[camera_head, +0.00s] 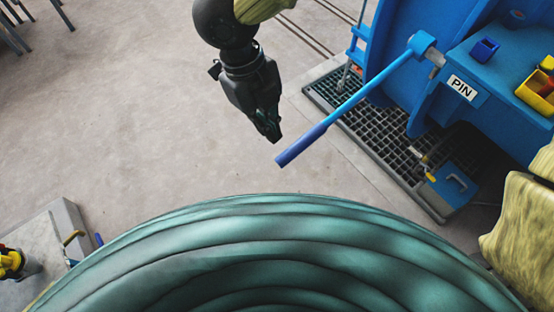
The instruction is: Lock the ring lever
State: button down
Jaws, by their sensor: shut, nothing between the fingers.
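The ring lever (362,93) is a long blue bar with a darker blue grip (301,146) at its free end. It runs from a blue hub (423,44) on the blue autoclave body down and to the left. The grip hangs out over the floor. My gripper (273,137) is black, points downward and is shut with nothing in it. In the picture its fingertips are just left of and slightly above the grip, with a small gap between. I cannot tell the difference in depth.
A label "PIN" (462,88) is on the blue body, near a small blue holder (485,49) and a yellow bin (538,91). Below is a dark floor grate (390,143) with a blue box (453,187).

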dwell(0.3)
jog(key=p, duration=0.2)
send_over(279, 167)
jog(key=x, duration=0.4)
jog(key=a+x, duration=0.1)
jog(key=x, duration=0.2)
jog(key=a+x, duration=0.1)
jog(key=x, duration=0.3)
jog(key=shift+w+a+f, duration=0.2)
jog(key=shift+w+f, duration=0.1)
jog(key=shift+f, duration=0.35)
jog(key=shift+w+d+f, duration=0.1)
jog(key=shift+w+f, duration=0.15)
jog(key=shift+f, duration=0.5)
